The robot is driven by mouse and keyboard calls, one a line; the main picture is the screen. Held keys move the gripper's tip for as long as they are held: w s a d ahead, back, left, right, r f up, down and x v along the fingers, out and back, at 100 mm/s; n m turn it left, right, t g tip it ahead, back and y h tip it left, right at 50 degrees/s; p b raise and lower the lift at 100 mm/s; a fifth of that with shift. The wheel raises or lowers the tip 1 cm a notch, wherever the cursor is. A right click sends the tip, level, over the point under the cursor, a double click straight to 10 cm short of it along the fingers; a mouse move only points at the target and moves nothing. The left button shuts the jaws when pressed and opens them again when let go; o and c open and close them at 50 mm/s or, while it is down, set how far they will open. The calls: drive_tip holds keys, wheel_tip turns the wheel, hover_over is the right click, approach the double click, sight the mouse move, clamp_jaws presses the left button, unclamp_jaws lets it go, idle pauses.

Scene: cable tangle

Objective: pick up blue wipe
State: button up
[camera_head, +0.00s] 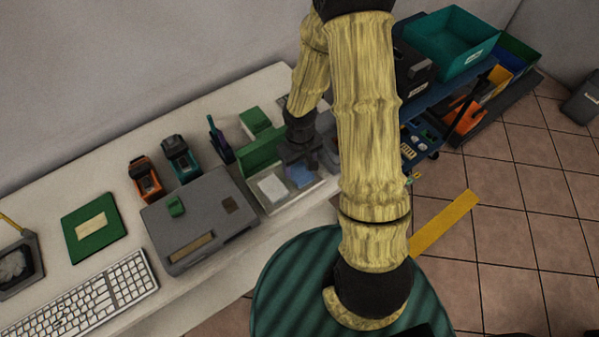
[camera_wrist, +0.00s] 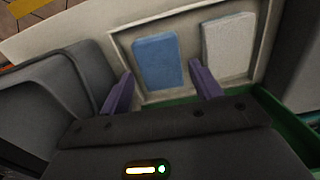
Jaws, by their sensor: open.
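The blue wipe (camera_wrist: 158,62) is a flat blue rectangle lying in a shallow pale tray (camera_wrist: 122,42) in the wrist view. In the head view the blue wipe (camera_head: 300,175) shows partly under my gripper. A white wipe (camera_wrist: 229,44) lies beside it in the same tray, and it also shows in the head view (camera_head: 272,187). My gripper (camera_wrist: 163,90) is open, its two purple fingers apart. The fingers reach toward the tray, with the blue wipe seen between and beyond them. Nothing is held. I cannot tell the exact height above the wipe.
A green box (camera_head: 262,154) stands behind the tray. A grey case (camera_head: 200,222) is left of it. Label-printer-like devices (camera_head: 145,178) and a keyboard (camera_head: 85,297) are farther left. A cart with a teal bin (camera_head: 450,42) stands at right.

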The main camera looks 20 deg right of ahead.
sight(299, 171)
wheel_tip(299, 171, down, 3)
drive_tip(key=shift+w+a+f, duration=0.1)
drive_tip(key=shift+w, duration=0.05)
idle(0.4)
drive_tip(key=c, duration=0.7)
drive_tip(key=shift+c, duration=0.2)
drive_tip(key=shift+r, duration=0.2)
wheel_tip(299, 171, up, 10)
drive_tip(key=p, duration=0.1)
drive_tip(key=shift+f, duration=0.1)
